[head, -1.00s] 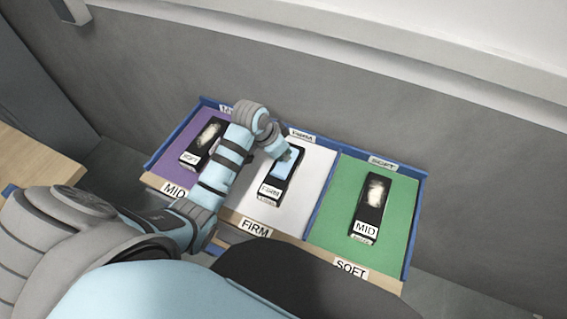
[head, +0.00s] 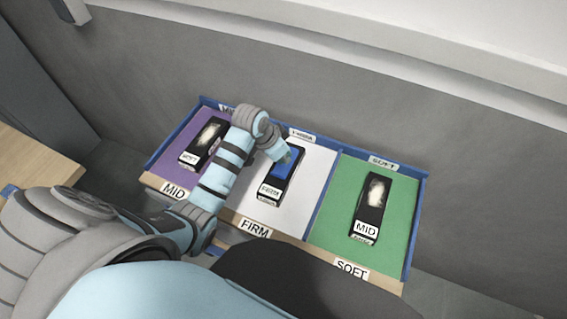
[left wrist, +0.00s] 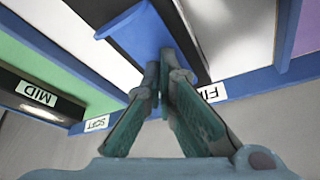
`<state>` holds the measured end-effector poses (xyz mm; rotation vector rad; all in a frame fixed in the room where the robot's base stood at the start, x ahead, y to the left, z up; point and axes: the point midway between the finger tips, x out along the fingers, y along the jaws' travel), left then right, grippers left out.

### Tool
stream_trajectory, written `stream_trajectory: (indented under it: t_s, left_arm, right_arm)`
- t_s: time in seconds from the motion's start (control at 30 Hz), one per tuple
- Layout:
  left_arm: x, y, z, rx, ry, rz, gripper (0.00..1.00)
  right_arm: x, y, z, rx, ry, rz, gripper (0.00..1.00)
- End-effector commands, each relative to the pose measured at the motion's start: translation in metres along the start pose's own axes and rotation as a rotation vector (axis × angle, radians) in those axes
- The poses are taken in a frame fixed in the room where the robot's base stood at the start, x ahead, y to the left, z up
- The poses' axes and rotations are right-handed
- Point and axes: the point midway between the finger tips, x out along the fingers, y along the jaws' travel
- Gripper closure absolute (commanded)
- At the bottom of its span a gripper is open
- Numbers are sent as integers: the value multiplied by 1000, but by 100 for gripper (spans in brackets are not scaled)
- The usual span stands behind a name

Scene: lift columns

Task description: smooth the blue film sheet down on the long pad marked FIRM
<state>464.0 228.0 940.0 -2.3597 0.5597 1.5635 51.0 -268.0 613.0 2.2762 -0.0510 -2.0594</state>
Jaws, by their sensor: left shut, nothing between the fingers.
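The long black pad marked FIRM (head: 268,193) lies in the white middle section of the tray. The blue film sheet (head: 284,168) lies on the far part of this pad, deep blue in the head view. In the left wrist view the film (left wrist: 140,36) is just beyond my fingertips, with black pad beside it. My left gripper (head: 292,156) is at the film's far end. Its fingers (left wrist: 163,66) are shut with nothing between them, and their tips overlap the film in the picture; I cannot tell if they touch it. My right gripper is not in view.
The blue-edged tray (head: 423,205) has a purple section (head: 170,158) and a green section (head: 330,215), each with a black pad bearing a pale patch. The right pad is marked MID (head: 366,229). A grey wall stands behind. A wooden surface (head: 30,160) is at left.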

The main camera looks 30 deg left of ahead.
Motion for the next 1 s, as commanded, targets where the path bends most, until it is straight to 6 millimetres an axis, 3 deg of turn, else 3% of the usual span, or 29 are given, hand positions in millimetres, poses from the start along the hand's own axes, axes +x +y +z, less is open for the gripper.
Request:
stream_trajectory:
  t_s: [1.0]
  left_arm:
    - [2, 0, 2, -1, -3, 2, 100]
  right_arm:
    - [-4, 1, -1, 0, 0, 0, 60]
